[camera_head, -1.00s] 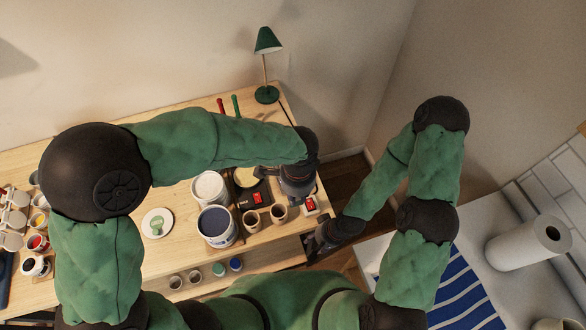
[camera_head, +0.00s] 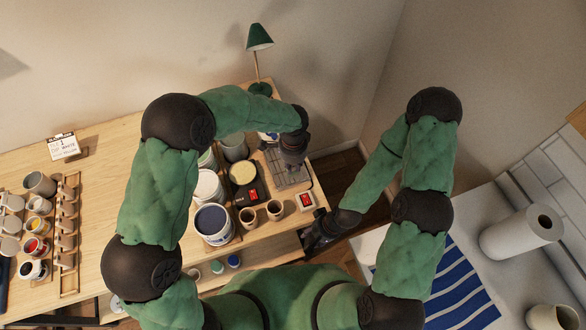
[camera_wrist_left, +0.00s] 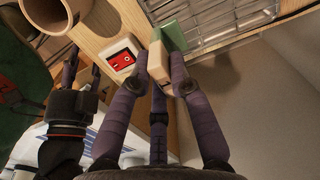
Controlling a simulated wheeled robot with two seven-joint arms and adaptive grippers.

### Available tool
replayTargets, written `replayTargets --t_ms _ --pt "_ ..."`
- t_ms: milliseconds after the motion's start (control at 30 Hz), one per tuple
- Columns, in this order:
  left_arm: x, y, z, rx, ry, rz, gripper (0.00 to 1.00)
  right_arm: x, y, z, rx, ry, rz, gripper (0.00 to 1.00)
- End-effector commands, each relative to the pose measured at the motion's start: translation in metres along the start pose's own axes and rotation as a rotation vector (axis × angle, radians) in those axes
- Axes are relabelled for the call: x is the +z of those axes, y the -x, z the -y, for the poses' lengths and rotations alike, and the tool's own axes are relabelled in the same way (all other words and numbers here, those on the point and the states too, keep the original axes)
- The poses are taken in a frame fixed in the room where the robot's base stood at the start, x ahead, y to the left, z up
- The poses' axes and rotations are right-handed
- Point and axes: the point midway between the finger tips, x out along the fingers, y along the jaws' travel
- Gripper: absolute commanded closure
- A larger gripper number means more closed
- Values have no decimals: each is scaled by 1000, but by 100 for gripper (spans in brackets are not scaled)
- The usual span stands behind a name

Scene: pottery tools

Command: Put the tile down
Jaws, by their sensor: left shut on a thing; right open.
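The tile (camera_wrist_left: 171,37) is green with a beige part and shows in the left wrist view. My left gripper (camera_wrist_left: 163,72) is shut on it, with fingers on either side of the beige part. The tile appears beside the edge of the wire rack (camera_wrist_left: 212,24); whether it touches the rack I cannot tell. In the head view my left gripper (camera_head: 293,164) is over the wire rack (camera_head: 279,178) and hides the tile. My right gripper (camera_head: 316,236) is open, low by the table's right front edge; it also shows in the left wrist view (camera_wrist_left: 82,78).
A box with a red switch (camera_head: 306,201) sits at the table's right edge. Two brown cups (camera_head: 274,209), a black scale (camera_head: 251,191) and a bucket of dark glaze (camera_head: 213,222) stand left of the rack. A green lamp (camera_head: 259,38) stands behind.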

Motion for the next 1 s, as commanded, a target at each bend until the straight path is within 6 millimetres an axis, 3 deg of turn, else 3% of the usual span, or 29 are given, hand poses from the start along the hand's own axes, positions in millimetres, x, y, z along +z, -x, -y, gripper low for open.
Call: replayTargets --t_ms 300,700,733,800,1000 --pt "-1 -34 4 1 2 0 100 0 3 1 0 0 0 55" --pt "-1 -40 4 0 1 0 100 0 -1 0 0 0 0 55" --pt "-1 -39 4 0 1 0 74 0 -1 0 0 0 0 55" --pt "-1 -39 4 0 1 0 56 0 0 0 0 0 0 55" --pt "-1 -38 4 0 1 0 56 0 0 0 0 0 0 55"
